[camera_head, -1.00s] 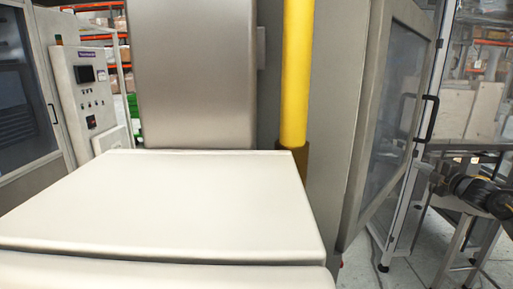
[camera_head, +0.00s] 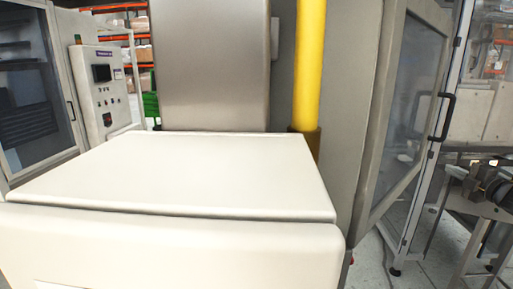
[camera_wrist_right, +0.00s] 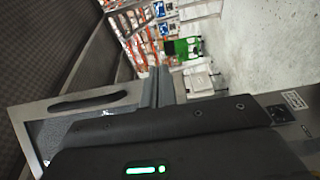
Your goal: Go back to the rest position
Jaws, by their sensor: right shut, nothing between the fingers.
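My right gripper (camera_head: 455,172) shows small at the right edge of the head view, in front of the metal frame beside the glazed door. Its fingers are shut and empty, and it touches nothing that I can make out. In the right wrist view the shut fingers (camera_wrist_right: 165,86) stick out beyond the dark gripper body, which has a green light. My left gripper is in neither view.
A white box-shaped surface (camera_head: 180,175) fills the near middle, its top bare. Behind it stand a steel column (camera_head: 208,65) and a yellow post (camera_head: 309,60). A glazed door (camera_head: 405,110) with a black handle stands at right. A control cabinet (camera_head: 100,90) is at left.

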